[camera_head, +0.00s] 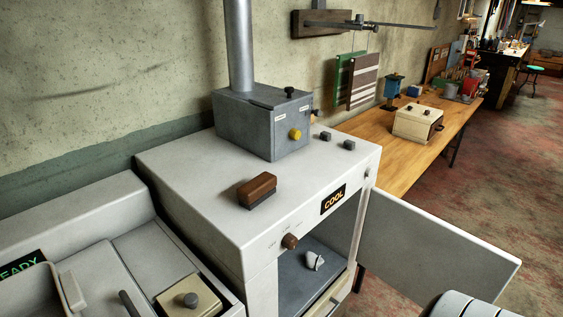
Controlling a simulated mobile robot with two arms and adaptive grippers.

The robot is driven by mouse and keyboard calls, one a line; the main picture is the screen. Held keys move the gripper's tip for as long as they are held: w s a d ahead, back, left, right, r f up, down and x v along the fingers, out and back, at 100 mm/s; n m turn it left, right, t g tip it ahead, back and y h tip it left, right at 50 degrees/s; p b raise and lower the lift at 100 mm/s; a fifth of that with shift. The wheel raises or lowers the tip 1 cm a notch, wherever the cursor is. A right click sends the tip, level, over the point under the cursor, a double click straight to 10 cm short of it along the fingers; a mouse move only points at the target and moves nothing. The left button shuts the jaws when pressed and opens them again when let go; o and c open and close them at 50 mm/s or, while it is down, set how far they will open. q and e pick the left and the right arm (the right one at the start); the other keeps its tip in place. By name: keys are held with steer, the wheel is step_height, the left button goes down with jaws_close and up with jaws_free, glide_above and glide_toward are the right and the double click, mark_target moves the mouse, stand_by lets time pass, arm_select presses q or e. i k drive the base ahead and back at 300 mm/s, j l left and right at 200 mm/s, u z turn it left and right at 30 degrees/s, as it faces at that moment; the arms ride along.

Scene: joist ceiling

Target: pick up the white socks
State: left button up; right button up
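A small white bundle (314,261), probably the white socks, lies on the grey floor inside the open compartment of a white appliance (220,225). It is small in the picture, and I cannot make out its details. The appliance door (425,245) stands wide open to the right. A rounded, ribbed part, probably of my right arm, shows at the bottom edge below the door. Neither of my grippers is in view.
On the appliance top are a wooden-backed brush (257,187), a grey metal box (262,122) with a pipe, and small dark knobs. A wooden bench (405,160) stands behind, a second white machine (90,240) at left.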

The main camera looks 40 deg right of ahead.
mark_target(313, 260)
steer(key=z, duration=1.6)
